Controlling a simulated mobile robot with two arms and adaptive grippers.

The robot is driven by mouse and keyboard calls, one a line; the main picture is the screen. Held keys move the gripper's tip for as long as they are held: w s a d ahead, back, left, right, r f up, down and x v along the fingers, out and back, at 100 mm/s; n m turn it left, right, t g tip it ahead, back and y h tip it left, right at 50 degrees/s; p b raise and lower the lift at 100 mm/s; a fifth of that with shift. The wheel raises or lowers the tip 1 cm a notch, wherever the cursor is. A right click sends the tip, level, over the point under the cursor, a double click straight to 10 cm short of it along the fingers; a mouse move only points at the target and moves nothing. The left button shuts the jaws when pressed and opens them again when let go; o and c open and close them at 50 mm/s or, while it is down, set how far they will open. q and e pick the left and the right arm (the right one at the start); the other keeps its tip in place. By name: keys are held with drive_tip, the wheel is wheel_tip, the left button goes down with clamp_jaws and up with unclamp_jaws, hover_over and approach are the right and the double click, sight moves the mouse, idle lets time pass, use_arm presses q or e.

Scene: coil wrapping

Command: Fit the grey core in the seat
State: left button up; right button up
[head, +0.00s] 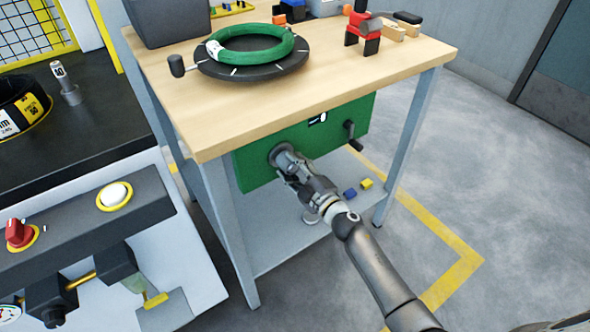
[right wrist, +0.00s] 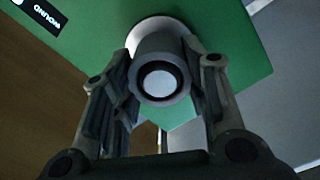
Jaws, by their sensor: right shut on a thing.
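The grey core (right wrist: 160,52) is a short hollow cylinder between the fingers of my right gripper (right wrist: 164,72) in the right wrist view. The gripper is shut on it. A pale round seat (right wrist: 150,26) shows behind the core on the green panel (head: 325,140). The core's far end overlaps the seat in that view; how deep it sits, if at all, I cannot tell. In the head view my right gripper (head: 292,172) is up against the left part of the panel, at the grey round seat (head: 275,151). My left gripper is not in view.
The panel hangs under the wooden table (head: 405,60), with a black crank (head: 353,135) at its right. A green coil (head: 250,44) lies on a black turntable (head: 293,64) above. Blue and yellow blocks (head: 366,183) lie on the lower shelf. A black-topped machine (head: 90,115) stands left.

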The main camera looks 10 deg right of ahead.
drive_tip(key=shift+w+a, duration=0.15)
drive_tip(key=shift+w, duration=0.15)
drive_tip(key=o, duration=1.1)
drive_tip(key=v, duration=1.2)
